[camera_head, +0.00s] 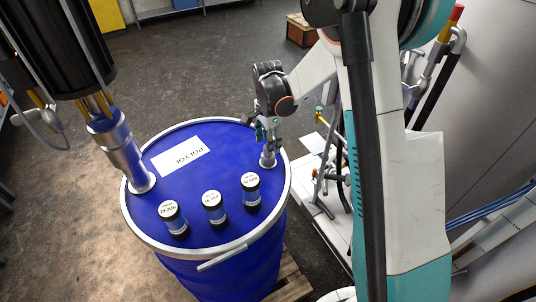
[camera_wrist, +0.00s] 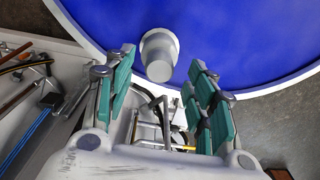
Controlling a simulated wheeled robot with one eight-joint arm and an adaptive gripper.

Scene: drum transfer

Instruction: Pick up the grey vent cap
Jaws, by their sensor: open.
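The grey vent cap (camera_head: 268,159) stands upright on the blue drum's lid near its right rim. In the wrist view the grey vent cap (camera_wrist: 159,54) is a pale, round, stepped piece close to the drum's metal rim. My gripper (camera_head: 266,134) points down just above the cap in the head view. In the wrist view my gripper (camera_wrist: 163,60) has its teal-padded fingers spread wide, with the cap seen in the gap near the fingertips. Nothing is held. I cannot tell exactly how far the fingertips are above the lid.
The blue drum (camera_head: 205,238) has a metal rim and stands on a wooden pallet (camera_head: 289,282). Several things stand on its lid: three small labelled bottles (camera_head: 213,208) at the front and a metal pipe (camera_head: 128,160) at the left. A white POLYOL label (camera_head: 180,157) lies flat there.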

